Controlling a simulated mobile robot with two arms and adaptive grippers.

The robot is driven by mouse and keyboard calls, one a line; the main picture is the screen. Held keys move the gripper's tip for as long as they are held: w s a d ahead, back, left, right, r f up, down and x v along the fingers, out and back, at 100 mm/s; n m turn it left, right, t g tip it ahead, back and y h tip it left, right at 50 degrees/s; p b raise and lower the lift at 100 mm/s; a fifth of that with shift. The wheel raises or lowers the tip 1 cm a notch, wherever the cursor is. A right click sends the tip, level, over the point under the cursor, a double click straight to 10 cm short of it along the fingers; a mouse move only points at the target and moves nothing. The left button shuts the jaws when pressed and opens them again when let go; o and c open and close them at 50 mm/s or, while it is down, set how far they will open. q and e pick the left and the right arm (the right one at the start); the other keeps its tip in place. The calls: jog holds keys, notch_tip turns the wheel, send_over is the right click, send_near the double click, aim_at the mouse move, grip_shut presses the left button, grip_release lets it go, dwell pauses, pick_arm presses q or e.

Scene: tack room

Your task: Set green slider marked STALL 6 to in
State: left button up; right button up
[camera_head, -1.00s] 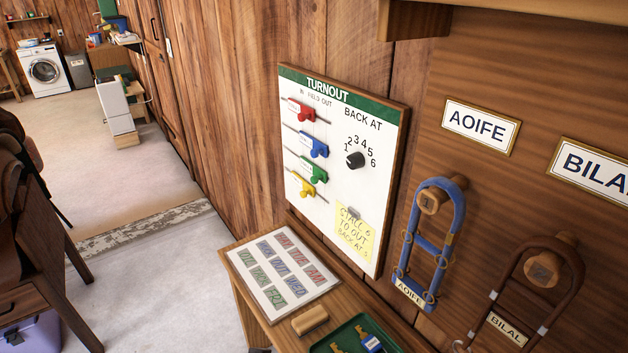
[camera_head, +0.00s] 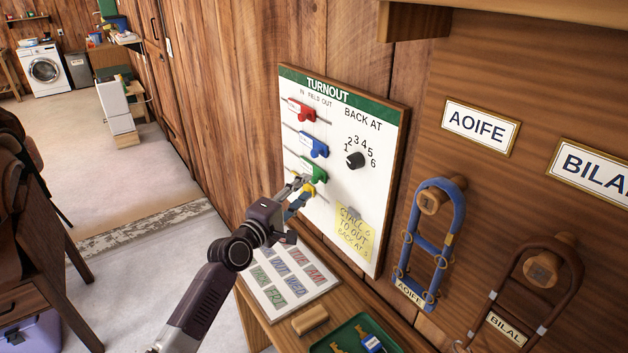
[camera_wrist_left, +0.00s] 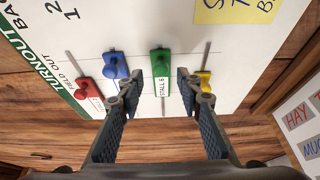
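The green slider (camera_head: 312,168) rides on its rail on the TURNOUT board (camera_head: 345,205), third from the top. In the left wrist view the green slider (camera_wrist_left: 161,75), marked STALL 6, stands between my two open fingers, ahead of their tips. My left gripper (camera_head: 302,187) is open and empty just in front of the board, near the green and yellow sliders. It also shows in the left wrist view (camera_wrist_left: 160,88). The yellow slider (camera_wrist_left: 204,82) is partly hidden behind the right finger there. My right gripper is not in view.
The red slider (camera_head: 301,110) and blue slider (camera_head: 313,145) sit above the green one. A black dial (camera_head: 355,160) and a yellow note (camera_head: 352,230) are on the board.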

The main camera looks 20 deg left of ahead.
aim_at(313, 182)
pick_arm(q)
jog(key=shift+x, duration=2.9)
jog(key=shift+c, duration=0.3)
jog(key=shift+f, duration=0.1)
grip_shut()
